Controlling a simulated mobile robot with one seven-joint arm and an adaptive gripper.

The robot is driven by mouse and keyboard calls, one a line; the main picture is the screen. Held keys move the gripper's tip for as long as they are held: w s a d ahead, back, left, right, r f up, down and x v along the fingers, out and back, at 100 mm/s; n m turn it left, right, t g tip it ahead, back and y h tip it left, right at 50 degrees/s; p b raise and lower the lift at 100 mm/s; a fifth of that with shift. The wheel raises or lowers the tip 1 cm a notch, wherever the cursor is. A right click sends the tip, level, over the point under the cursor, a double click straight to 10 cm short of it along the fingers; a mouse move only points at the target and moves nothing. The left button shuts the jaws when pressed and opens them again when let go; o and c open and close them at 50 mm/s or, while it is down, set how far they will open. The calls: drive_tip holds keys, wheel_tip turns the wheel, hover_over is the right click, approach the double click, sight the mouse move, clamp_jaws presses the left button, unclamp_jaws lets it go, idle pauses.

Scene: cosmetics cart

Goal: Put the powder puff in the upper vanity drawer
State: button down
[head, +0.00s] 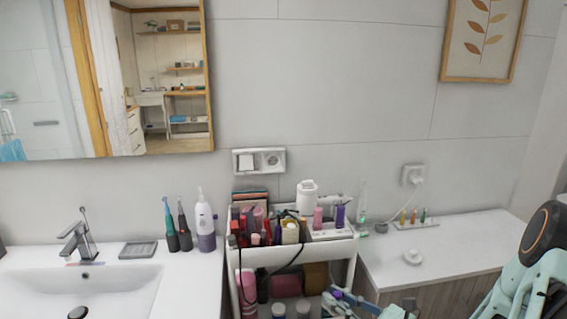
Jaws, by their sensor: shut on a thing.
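My gripper (344,299) is low in the picture, beside the lower shelf of the cart and partly cut off by the bottom edge. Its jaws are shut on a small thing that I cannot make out. I cannot pick out the powder puff for certain. A small round white object (413,257) lies on the white-topped cabinet (462,250) at the right, apart from my gripper; I cannot tell what it is. The white sink counter (205,285) is at the left. No drawer front shows clearly.
The white cart (343,249) stands between counter and cabinet, crowded with bottles and brushes. Toothbrushes and a white bottle (205,222) stand at the counter's back. A tray of small bottles (416,223) and a charger (412,176) are near the right wall. My arm fills the lower right.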

drive_tip(key=shift+m+t+h, duration=0.9)
drive_tip(key=shift+t+h, duration=0.1)
drive_tip(key=shift+h, duration=0.1)
drive_tip(key=shift+s+d+f+m+t+h, duration=0.1)
drive_tip(key=shift+s+f+m+t+h, duration=0.05)
drive_tip(key=shift+m+t+h, duration=0.3)
drive_tip(key=shift+s+d+f+m+t+h, duration=0.15)
drive_tip(key=shift+m+t+h, duration=0.1)
drive_tip(key=shift+m+h, duration=0.25)
drive_tip(key=shift+h, duration=0.35)
drive_tip(key=shift+d, duration=0.1)
